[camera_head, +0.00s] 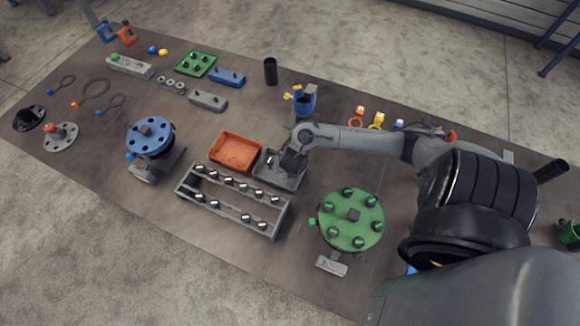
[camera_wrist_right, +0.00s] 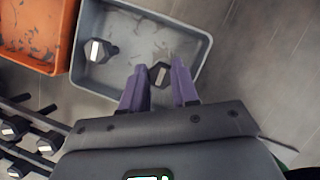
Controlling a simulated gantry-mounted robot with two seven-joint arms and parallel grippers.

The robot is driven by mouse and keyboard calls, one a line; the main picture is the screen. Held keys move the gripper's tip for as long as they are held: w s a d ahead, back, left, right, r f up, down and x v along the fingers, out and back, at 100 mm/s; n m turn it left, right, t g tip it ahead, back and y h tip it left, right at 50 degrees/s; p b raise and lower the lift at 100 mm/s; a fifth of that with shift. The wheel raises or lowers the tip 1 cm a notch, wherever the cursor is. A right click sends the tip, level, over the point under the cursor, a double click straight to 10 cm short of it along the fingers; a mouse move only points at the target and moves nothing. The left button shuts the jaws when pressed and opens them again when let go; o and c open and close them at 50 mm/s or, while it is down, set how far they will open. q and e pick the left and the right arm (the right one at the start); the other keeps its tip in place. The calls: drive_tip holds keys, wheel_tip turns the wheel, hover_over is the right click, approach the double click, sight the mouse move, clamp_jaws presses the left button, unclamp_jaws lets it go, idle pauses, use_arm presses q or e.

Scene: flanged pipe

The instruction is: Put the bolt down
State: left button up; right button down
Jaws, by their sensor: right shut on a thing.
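My right gripper (camera_head: 290,165) reaches in from the right over the grey tray (camera_head: 293,187). In the right wrist view its purple fingers (camera_wrist_right: 159,85) are shut on a dark bolt (camera_wrist_right: 159,73) with a pale spot on its hex head. The bolt is within the outline of the grey tray (camera_wrist_right: 203,48). I cannot tell whether it touches the tray floor. Another bolt (camera_wrist_right: 98,50) lies in the tray to the left. In the head view the gripper hides much of the tray. My left gripper is not in view.
An orange tray (camera_head: 235,152) adjoins the grey tray on the left. A rack (camera_head: 232,210) with several bolts stands in front. A green flange (camera_head: 350,219) with several bolts is at the front right, and a blue flange (camera_head: 150,137) at the left.

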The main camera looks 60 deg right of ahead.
drive_tip(key=shift+f, duration=0.2)
drive_tip(key=c, duration=0.8)
unclamp_jaws()
drive_tip(key=shift+c, duration=0.2)
drive_tip(key=shift+r, duration=0.1)
